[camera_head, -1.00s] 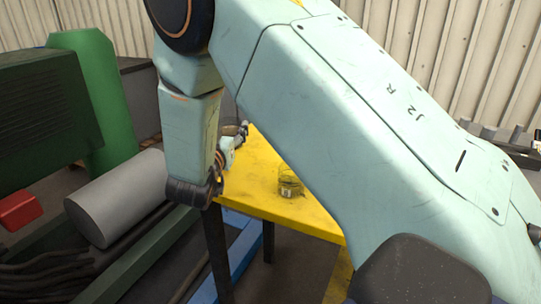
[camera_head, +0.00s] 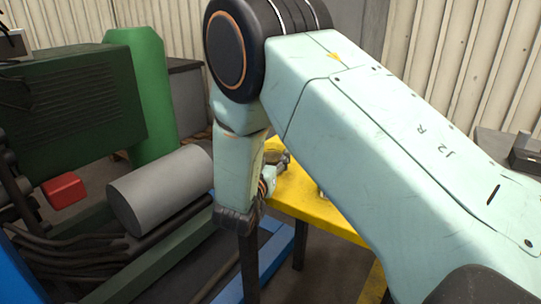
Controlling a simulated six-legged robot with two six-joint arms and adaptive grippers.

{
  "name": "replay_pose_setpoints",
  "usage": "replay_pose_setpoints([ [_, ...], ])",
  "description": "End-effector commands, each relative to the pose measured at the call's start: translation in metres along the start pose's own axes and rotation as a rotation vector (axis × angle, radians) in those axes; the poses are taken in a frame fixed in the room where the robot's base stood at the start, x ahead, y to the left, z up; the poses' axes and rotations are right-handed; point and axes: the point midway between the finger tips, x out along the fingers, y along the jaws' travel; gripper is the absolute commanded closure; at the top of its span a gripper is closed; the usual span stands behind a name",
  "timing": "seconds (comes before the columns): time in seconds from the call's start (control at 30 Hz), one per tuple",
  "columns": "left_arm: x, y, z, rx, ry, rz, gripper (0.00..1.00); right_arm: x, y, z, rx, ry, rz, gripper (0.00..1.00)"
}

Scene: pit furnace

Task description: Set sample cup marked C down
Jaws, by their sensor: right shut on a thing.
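My right gripper (camera_head: 284,160) shows small beyond the forearm of my right arm, over the far left part of the yellow table (camera_head: 304,202). It is shut on a small, dark, cup-like thing (camera_head: 272,157), partly hidden by the gripper and arm. No letter can be read on it, and I cannot tell whether it touches the table. A sliver of another small cup (camera_head: 321,191) shows on the table at the edge of my right arm, which hides most of it. My left gripper is not in view.
A grey cylinder (camera_head: 160,188), a red box (camera_head: 64,190) and a green machine (camera_head: 75,115) stand left of the table. A green column (camera_head: 148,95) rises behind them. My right arm covers much of the table's right side.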

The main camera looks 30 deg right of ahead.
Motion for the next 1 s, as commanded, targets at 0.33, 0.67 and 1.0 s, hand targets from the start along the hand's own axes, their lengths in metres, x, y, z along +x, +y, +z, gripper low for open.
replay_pose_setpoints([
  [0.33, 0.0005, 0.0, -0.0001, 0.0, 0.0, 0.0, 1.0, 0.0001, 0.0001, 0.0009, 0.0, 0.0, 0.0, 0.19],
  [0.67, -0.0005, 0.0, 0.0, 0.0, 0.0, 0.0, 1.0, 0.0001, 0.0, -0.0011, 0.0, 0.0, 0.0, 0.19],
  [1.0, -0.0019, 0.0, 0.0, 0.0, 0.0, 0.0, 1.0, -0.0006, -0.0002, -0.0024, 0.0, 0.0, -0.001, 0.19],
])
